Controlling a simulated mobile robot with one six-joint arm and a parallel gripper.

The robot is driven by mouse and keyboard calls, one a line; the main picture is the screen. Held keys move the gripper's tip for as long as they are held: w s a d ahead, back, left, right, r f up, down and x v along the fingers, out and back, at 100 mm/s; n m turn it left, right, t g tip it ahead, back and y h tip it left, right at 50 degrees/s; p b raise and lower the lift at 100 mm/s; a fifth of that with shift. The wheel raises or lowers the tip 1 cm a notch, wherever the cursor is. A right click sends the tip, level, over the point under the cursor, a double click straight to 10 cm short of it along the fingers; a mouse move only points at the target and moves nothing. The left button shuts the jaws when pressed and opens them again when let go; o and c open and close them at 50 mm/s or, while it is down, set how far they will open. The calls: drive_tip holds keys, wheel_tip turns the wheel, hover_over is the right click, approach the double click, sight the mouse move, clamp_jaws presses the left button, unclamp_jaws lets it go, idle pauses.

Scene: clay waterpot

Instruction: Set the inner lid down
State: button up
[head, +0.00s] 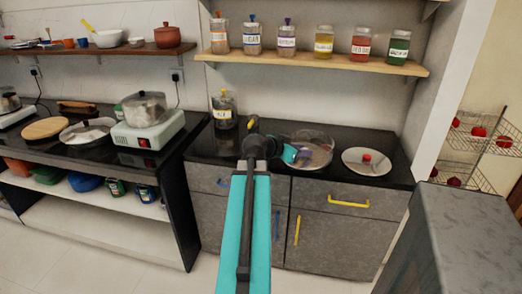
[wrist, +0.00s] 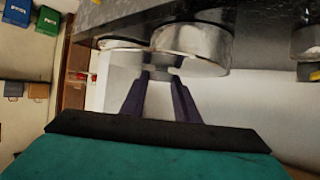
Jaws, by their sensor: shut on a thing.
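My gripper (head: 302,154) is over the dark counter in the head view, at the end of the teal arm. In the wrist view its two dark purple fingers (wrist: 160,78) are closed on the small middle part of a shiny round metal piece, which I take to be the inner lid (wrist: 200,64). In the head view a round, grey, see-through-looking shape (head: 318,143) surrounds the fingertips. I cannot tell whether the lid touches the counter. A clay waterpot is not clearly visible.
A white plate-like disc (head: 350,163) with a red knob or piece lies right on the dark counter (head: 225,147). A yellow-labelled jar (head: 223,110) stands back left. A shelf (head: 300,58) of jars hangs above. A stove (head: 150,132) with a pot is farther left.

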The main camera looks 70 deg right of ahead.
drive_tip(key=w+a+r+n+t, duration=0.1)
drive_tip(key=w+a+n+t, duration=0.45)
drive_tip(key=w, duration=1.15)
drive_tip(key=w+a+n+t, duration=0.3)
drive_tip(key=w+a, duration=0.6)
drive_tip(key=w, duration=0.7)
drive_tip(key=w+a+r+n+t, duration=0.1)
drive_tip(key=w+a+n+t, duration=0.55)
drive_tip(key=w, duration=1.05)
drive_tip(key=w+a+r+n+t+y, duration=0.1)
drive_tip(key=w+a+y, duration=0.1)
drive_tip(key=w+a, duration=0.45)
drive_tip(key=w+a+r+n+t+y, duration=0.1)
drive_tip(key=w+a, duration=0.3)
drive_tip(key=a, duration=0.6)
drive_tip(key=w+a+n+t+y, duration=0.1)
drive_tip(key=w+a+n+y, duration=0.1)
drive_tip(key=w+a, duration=0.45)
drive_tip(key=w+a+r+n+y, duration=0.1)
drive_tip(key=a+r+n+y, duration=0.1)
drive_tip(key=a, duration=1.1)
drive_tip(key=w+a+r+n+t+y, duration=0.1)
drive_tip(key=w+a+n+y, duration=0.1)
drive_tip(key=a, duration=1.2)
drive_tip(key=shift+r+n+y, duration=0.4)
drive_tip(key=shift+n+y, duration=0.1)
drive_tip(key=shift+y, duration=0.5)
drive_tip(key=shift+w+a, duration=0.1)
